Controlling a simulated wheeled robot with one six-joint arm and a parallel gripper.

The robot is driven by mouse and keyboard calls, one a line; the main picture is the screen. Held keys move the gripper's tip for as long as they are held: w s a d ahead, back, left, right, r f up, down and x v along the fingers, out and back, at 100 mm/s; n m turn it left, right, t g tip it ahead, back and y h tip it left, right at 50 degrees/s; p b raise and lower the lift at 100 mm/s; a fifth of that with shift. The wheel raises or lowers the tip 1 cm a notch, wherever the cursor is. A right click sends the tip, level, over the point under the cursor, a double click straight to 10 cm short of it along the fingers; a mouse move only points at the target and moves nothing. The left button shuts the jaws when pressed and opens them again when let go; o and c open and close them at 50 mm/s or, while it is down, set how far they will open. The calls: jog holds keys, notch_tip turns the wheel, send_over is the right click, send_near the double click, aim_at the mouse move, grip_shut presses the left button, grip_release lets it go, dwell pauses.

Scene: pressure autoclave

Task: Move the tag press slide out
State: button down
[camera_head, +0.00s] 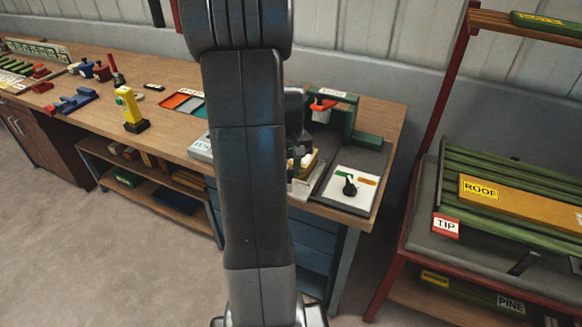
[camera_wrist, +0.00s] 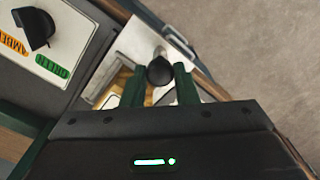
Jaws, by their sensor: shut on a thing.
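In the wrist view my gripper (camera_wrist: 160,75) has its two green fingers on either side of a black round knob (camera_wrist: 160,71), shut on it. The knob is joined to a pale plate (camera_wrist: 142,42), which appears to be the tag press slide. In the head view my arm hides much of this spot, and I cannot make out the fingertips. The green press frame (camera_head: 347,120) stands at the bench's right end, with a red part (camera_head: 322,106) under its sign. Pale and yellow parts (camera_head: 303,182) show beside my arm.
A white panel (camera_head: 346,203) with a black pointer switch (camera_head: 350,186) and amber and green labels lies right of the slide. A yellow device (camera_head: 129,108) and coloured trays (camera_head: 183,102) are on the bench left of my arm. A red-framed rack (camera_head: 411,210) stands to the right.

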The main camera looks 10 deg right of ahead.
jog(key=c, duration=1.5)
grip_release()
jog(key=shift+s+a, duration=0.1)
jog(key=shift+s, duration=0.05)
jog(key=o, duration=0.4)
jog(key=shift+s+a, duration=0.1)
jog(key=shift+c, duration=0.2)
jog(key=shift+r, duration=0.5)
notch_tip(320, 180, up, 13)
jog(key=shift+f, duration=0.1)
notch_tip(320, 180, down, 14)
jog(key=shift+w+d, duration=0.25)
jog(key=shift+w, duration=0.1)
